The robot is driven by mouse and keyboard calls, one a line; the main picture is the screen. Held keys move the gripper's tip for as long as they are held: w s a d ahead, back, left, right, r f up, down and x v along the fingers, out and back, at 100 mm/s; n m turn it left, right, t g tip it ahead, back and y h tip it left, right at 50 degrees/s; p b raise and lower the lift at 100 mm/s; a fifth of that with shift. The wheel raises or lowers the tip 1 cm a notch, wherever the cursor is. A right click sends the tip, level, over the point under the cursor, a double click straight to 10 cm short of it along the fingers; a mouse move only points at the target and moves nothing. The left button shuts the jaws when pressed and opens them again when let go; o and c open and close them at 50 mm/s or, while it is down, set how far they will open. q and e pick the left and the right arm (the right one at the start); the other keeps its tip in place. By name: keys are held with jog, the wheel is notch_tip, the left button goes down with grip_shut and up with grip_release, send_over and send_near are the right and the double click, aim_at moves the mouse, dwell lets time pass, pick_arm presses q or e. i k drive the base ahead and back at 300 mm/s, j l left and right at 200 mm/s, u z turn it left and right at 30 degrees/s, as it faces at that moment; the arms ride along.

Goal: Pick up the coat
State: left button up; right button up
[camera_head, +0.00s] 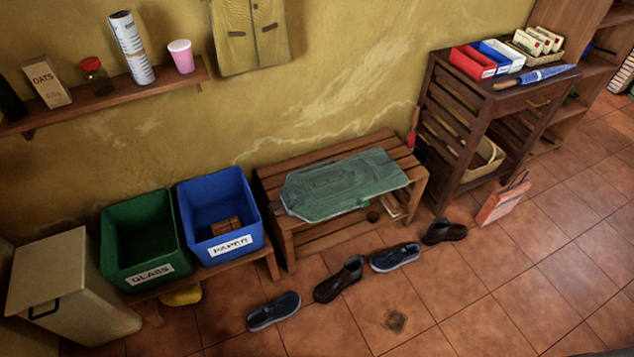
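A grey-green garment, which looks like a coat (342,184), lies flat across the slatted wooden bench (275,185) against the wall. Its right end reaches near the bench's right edge. An olive-yellow garment with dark pocket trims (250,38) hangs on the wall at the top, its upper part cut off by the frame. I cannot tell for certain which of the two is the coat. Neither of my grippers shows in this view.
Several shoes (338,279) lie on the tiled floor before the bench. A green glass bin (150,272) and blue paper bin (230,244) stand left of it. A dark wooden cabinet (480,125) stands right, with an orange bag (502,202) beside it.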

aim_at(319, 192)
jog(key=i+l+u, duration=0.15)
jog(key=u, duration=0.2)
jog(key=i+l+u, duration=0.1)
jog(key=l+u, duration=0.6)
jog(key=i+l, duration=0.05)
